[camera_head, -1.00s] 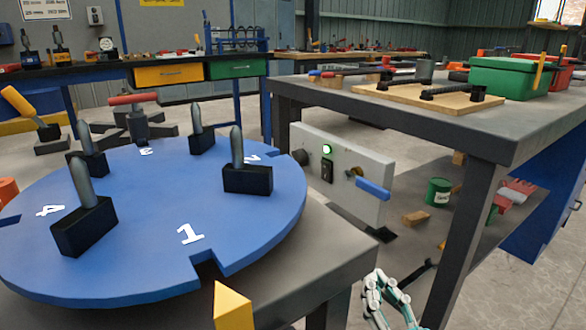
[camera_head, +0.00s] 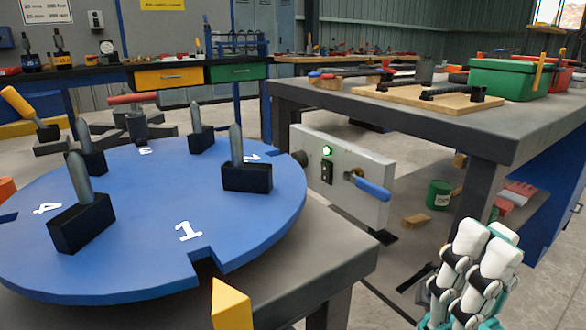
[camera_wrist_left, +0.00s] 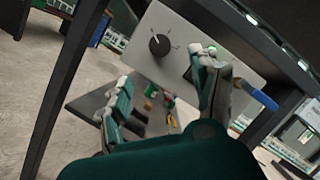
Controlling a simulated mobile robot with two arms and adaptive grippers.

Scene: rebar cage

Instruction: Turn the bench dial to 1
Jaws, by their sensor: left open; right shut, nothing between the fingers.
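A grey control panel (camera_head: 375,205) hangs below the right bench's top. In the left wrist view, a round black dial knob (camera_wrist_left: 159,45) with small marks around it sits on this panel (camera_wrist_left: 190,20); the marks are too small to read. The knob (camera_head: 299,158) shows only edge-on in the head view. My left gripper (camera_wrist_left: 163,98) is open, its fingers spread below and right of the knob, with nothing between them. My right gripper (camera_head: 485,245) is shut and empty, fingertips up, at the lower right of the head view.
The panel has a lit green lamp (camera_head: 327,150), a black switch (camera_head: 327,172) and a blue-handled lever (camera_head: 372,188). A blue round table (camera_head: 130,265) with numbers and black blocks stands left. A bench leg (camera_head: 470,225) stands near my right gripper.

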